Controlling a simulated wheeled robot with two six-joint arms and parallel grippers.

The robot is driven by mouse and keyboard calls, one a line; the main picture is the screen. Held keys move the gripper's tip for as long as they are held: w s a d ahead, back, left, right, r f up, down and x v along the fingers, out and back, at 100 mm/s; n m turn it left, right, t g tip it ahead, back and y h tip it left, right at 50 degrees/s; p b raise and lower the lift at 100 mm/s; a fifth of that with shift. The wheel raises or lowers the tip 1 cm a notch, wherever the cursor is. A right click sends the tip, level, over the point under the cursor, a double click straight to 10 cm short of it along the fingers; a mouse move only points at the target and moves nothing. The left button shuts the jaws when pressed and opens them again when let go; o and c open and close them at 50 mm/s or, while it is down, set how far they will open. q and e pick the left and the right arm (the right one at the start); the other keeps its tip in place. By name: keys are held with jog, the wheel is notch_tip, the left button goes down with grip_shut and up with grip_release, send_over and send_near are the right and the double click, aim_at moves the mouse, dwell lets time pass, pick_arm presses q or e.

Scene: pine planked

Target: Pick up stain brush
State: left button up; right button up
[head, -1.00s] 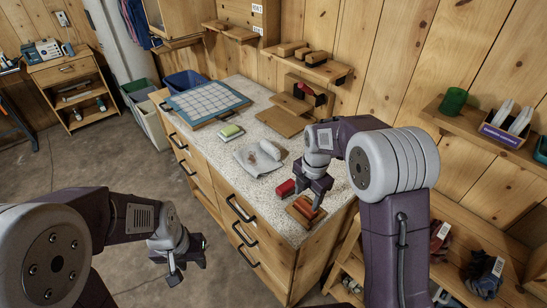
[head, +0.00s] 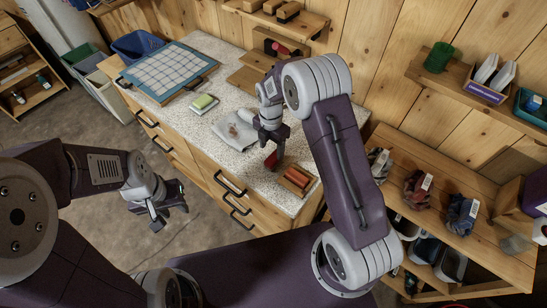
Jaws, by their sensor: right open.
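A small red object (head: 271,163) lies on the speckled worktop. A wooden block with reddish-brown strips (head: 295,180) lies just to its right, near the worktop's front right corner. I cannot tell for sure which of the two is the stain brush. My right gripper (head: 274,154) is open, pointing down over the red object with its fingers close around or beside it, partly hiding it; contact cannot be told. My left gripper (head: 168,215) is open and empty, in front of the drawers and away from the worktop.
A grey cloth (head: 232,131) with brown stains, a green-topped sponge (head: 204,102) and a blue gridded board (head: 168,70) lie further left on the worktop (head: 165,113). Wooden blocks stand at the back wall. A shelf (head: 440,88) with a green cup (head: 439,57) is at the right.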

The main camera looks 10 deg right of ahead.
aim_at(274, 156)
jog(key=shift+w+f, duration=0.15)
jog(key=shift+f, duration=0.25)
jog(key=shift+s+d+f+p, duration=0.3)
jog(key=shift+f+p, duration=0.1)
jog(key=shift+f, duration=0.15)
jog(key=shift+s+d+f+p, duration=0.15)
jog(key=shift+s+f+p, duration=0.2)
jog(key=shift+f, duration=0.2)
notch_tip(274, 156, down, 2)
jog(key=shift+w+f, duration=0.15)
jog(key=shift+f, duration=0.1)
jog(key=shift+w+f, duration=0.2)
jog(key=shift+f, duration=0.05)
jog(key=shift+s+r, duration=0.15)
jog(key=c, duration=1.1)
grip_shut()
